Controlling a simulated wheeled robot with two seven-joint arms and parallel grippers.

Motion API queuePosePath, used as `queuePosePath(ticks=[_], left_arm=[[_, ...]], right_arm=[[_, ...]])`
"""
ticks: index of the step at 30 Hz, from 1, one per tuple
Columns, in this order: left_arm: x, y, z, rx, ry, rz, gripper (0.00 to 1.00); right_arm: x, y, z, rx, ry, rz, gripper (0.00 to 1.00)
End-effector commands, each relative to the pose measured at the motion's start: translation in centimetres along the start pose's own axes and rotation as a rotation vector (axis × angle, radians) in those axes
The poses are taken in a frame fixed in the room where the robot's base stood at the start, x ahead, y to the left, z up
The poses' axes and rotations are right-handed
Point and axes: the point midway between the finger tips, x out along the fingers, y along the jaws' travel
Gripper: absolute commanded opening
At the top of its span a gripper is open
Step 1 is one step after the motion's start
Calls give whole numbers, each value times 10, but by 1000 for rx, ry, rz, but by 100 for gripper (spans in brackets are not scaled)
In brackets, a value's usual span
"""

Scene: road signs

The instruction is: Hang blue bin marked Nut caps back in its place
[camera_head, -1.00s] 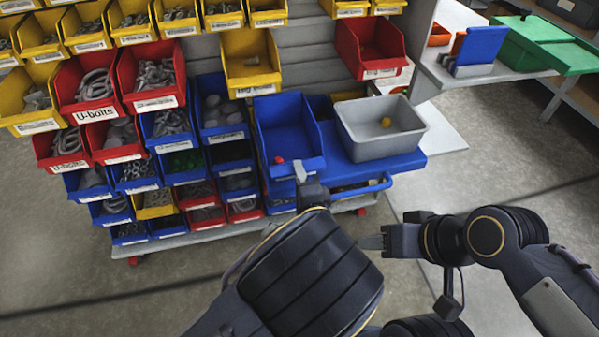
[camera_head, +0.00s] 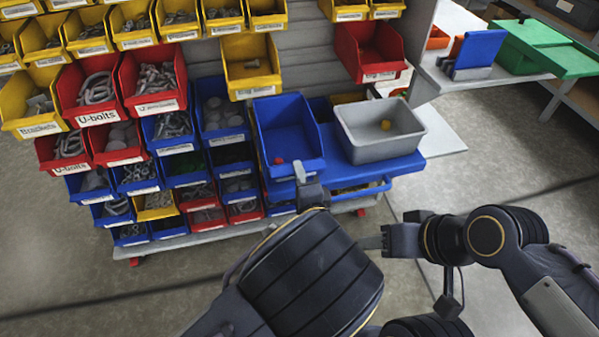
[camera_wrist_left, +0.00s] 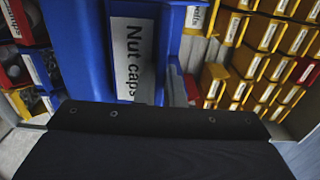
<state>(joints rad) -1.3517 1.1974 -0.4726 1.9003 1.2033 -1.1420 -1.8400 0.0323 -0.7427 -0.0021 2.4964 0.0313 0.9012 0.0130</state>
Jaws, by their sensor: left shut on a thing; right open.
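The blue bin (camera_head: 289,130) stands right of the stacked bins in the head view, with a small red piece inside. Its label (camera_wrist_left: 132,62) reads "Nut caps" in the left wrist view. My left gripper (camera_head: 303,174) is shut on the front edge of this bin; the fingers are partly hidden. The bin is held near the left end of the blue cart (camera_head: 405,163); I cannot tell whether it touches the cart or the rack.
A grey tub (camera_head: 360,147) with a yellow piece stands on the cart. A yellow bin (camera_head: 250,64) and a red bin (camera_head: 370,52) hang on the grey slatted rack (camera_head: 308,50), with bare slats between them. Filled bins crowd the left. A shelf (camera_head: 480,72) juts out at right.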

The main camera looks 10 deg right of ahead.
Motion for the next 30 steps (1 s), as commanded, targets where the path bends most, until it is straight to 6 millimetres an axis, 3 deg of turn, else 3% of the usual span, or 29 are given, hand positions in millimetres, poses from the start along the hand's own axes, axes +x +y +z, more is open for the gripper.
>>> queuePosePath(ticks=[15,30], left_arm=[[1,-22,0,-1,-1,-7,0],[0,-22,0,-2,-1,-7,0]], right_arm=[[-19,-9,-10,0,0,0,48],[-19,-9,-10,0,0,0,48]])
